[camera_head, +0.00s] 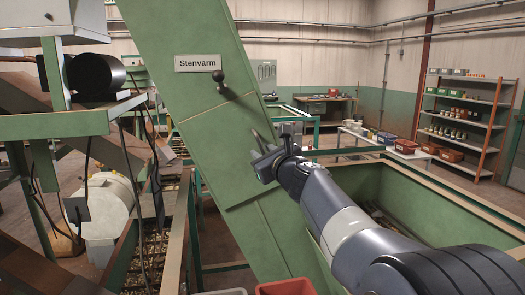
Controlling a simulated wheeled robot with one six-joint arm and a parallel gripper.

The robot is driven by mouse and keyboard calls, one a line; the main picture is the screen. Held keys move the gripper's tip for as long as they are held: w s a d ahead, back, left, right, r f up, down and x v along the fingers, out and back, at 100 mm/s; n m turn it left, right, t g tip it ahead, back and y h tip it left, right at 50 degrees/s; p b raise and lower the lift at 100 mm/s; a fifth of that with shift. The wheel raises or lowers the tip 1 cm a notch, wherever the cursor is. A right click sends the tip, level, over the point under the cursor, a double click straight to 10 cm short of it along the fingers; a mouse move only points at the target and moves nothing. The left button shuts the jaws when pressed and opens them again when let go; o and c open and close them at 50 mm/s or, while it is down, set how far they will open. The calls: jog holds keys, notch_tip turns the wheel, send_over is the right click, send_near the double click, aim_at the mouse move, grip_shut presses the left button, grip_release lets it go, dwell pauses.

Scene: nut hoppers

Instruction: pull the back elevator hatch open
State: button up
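A green slanted elevator casing (165,60) with a white "Stenvarm" sign (198,63) runs down through the middle of the view. A black ball-shaped knob (219,77) on a short stem sits on its face, below and right of the sign. Seams cross the face below the knob and again lower down; the panel (215,150) between them looks flush, like a shut hatch. I cannot tell which part is the back hatch. My gripper (261,150) is at the casing's right edge, below and right of the knob, apart from it. Its finger opening is not clear.
A green-walled bin (455,205) lies under and right of my arm. A red crate (286,287) is at the bottom edge. Green framework with a black motor (95,76) stands at left. Shelves (465,115) and open floor are far right.

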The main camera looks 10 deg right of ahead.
jog(key=shift+w, duration=0.2)
jog(key=shift+c, duration=0.5)
grip_shut()
